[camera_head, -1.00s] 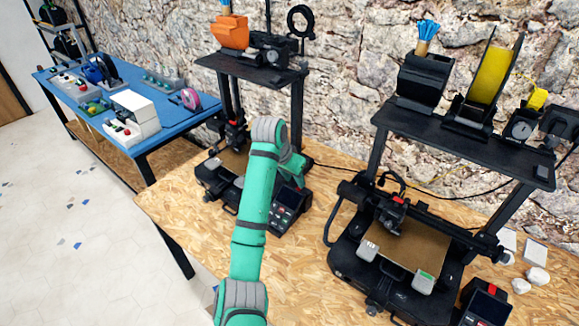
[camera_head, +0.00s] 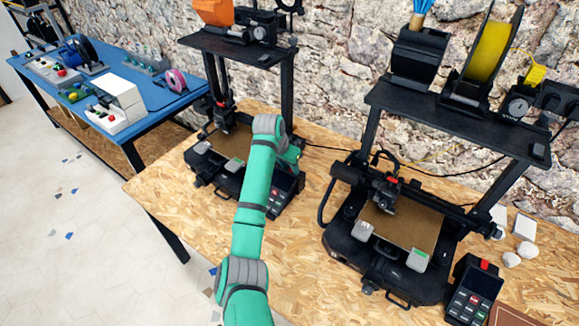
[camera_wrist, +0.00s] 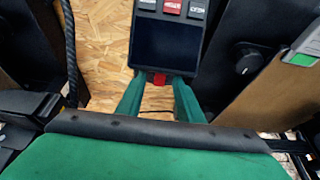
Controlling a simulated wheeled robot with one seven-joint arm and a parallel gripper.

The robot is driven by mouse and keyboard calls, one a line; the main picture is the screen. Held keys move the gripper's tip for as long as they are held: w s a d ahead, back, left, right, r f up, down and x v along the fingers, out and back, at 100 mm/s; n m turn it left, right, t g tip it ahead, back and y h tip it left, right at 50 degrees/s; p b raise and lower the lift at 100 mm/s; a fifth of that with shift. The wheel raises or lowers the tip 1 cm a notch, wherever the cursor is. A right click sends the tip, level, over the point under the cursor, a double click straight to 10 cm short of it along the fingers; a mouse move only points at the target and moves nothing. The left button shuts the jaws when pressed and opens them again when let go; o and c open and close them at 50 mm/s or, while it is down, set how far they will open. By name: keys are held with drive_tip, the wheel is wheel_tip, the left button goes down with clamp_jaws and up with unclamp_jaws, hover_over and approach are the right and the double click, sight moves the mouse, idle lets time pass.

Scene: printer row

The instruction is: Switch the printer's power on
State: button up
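The left printer (camera_head: 222,160) is black and stands on the wooden table below a black shelf. Its control box (camera_head: 284,193), with a dark screen and buttons, is at its front right, partly behind my arm. In the wrist view the dark screen (camera_wrist: 168,43) sits below grey and red buttons. A small red switch (camera_wrist: 158,79) is at the box's near end. My gripper (camera_wrist: 158,84) is open and empty, its green fingertips apart on either side of the red switch. Whether they touch the box, I cannot tell. In the head view the fingers are mostly hidden behind the wrist.
A second black printer (camera_head: 398,222) stands on the right, with its own control box (camera_head: 475,290) bearing a red switch on top. Black shelves (camera_head: 455,130) rise over both printers. A blue bench (camera_head: 150,103) is at the left. Bare wood (camera_head: 165,190) lies front left.

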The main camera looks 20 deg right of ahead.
drive_tip(key=shift+f, duration=0.2)
clamp_jaws()
drive_tip(key=shift+d, duration=0.1)
drive_tip(key=shift+w, duration=0.1)
drive_tip(key=shift+w+d+r+g+y, duration=0.15)
drive_tip(key=shift+d+g+y, duration=0.05)
drive_tip(key=shift+g+y, duration=0.3)
drive_tip(key=shift+w+d+g+y, duration=0.1)
drive_tip(key=shift+d+g+y, duration=0.05)
drive_tip(key=shift+g+y, duration=0.3)
drive_tip(key=shift+w+d+g+y, duration=0.1)
drive_tip(key=shift+g+y, duration=0.25)
drive_tip(key=shift+y, duration=0.2)
